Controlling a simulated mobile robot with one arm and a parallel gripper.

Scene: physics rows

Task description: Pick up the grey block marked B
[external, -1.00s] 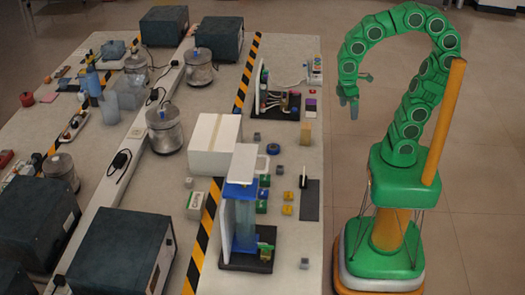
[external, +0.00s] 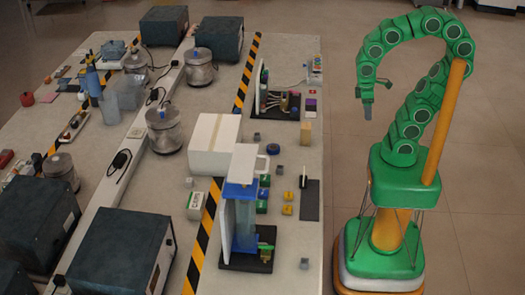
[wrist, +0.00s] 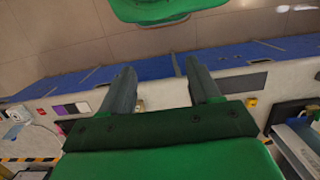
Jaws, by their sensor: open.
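Several small grey blocks lie on the near part of the table in the external view: one near the centre (external: 279,170), one beside the white box (external: 189,182) and one at the front edge (external: 304,263). No letter B is legible, so I cannot tell which block bears it. My gripper (external: 377,97) hangs in the air to the right of the table, apart from all the blocks. In the wrist view its two fingers (wrist: 160,75) are spread with nothing between them.
A white box (external: 215,146) and a blue device (external: 244,215) on a dark base stand near the blocks. Yellow blocks (external: 287,210) lie to the device's right. A dark board (external: 277,106) with cables stands farther back. The floor right of the table is clear around my base.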

